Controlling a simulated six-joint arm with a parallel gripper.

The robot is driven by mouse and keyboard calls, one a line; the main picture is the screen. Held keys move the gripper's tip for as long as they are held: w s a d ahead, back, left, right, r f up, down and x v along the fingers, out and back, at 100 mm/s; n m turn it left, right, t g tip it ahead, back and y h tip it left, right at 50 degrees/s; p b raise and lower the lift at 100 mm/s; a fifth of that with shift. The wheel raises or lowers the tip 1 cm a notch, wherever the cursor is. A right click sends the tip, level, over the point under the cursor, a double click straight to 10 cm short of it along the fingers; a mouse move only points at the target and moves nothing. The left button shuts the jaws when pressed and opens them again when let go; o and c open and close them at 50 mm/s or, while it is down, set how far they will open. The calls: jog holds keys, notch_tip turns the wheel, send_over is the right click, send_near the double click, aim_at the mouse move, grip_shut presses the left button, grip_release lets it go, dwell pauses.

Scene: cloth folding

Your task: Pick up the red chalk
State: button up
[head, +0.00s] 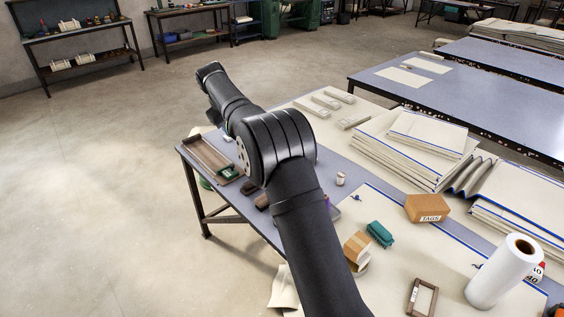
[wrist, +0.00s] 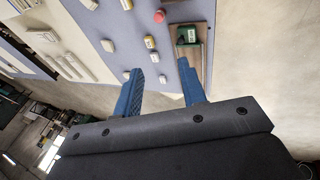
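A small pinkish-red rounded piece (wrist: 159,16) lies on the table near the top of the wrist view; it may be the red chalk, but it is too small to be sure. I cannot make out a red chalk in the head view, where my arm covers part of the table. My gripper (wrist: 160,66) is open, with its two blue fingers wide apart and nothing between them. The reddish piece lies beyond the fingertips, apart from them. In the head view the fingers are hidden behind my arm.
Several small pale blocks, one a yellowish piece (wrist: 150,42), lie near the fingers. A wooden tray (head: 203,152) with a green box (head: 229,172) sits at the table's edge. Folded cloth stacks (head: 410,150), a brown box (head: 427,208) and a white roll (head: 495,280) stand to the right.

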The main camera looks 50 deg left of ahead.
jog(key=w+d+f+m+t+y, duration=0.1)
jog(key=w+f+m+y, duration=0.1)
jog(key=f+m, duration=0.5)
jog(key=w+d+f+m+t+y, duration=0.1)
jog(key=f+m+y, duration=0.1)
jog(key=f, duration=0.9)
jog(key=x, duration=1.2)
jog(key=shift+w+a+r, duration=0.15)
jog(key=shift+w+r, duration=0.05)
jog(key=shift+x, duration=2.1)
jog(key=shift+w+a+f, duration=0.2)
jog(key=shift+a+f, duration=0.05)
jog(key=shift+f, duration=0.3)
jog(key=c, duration=0.8)
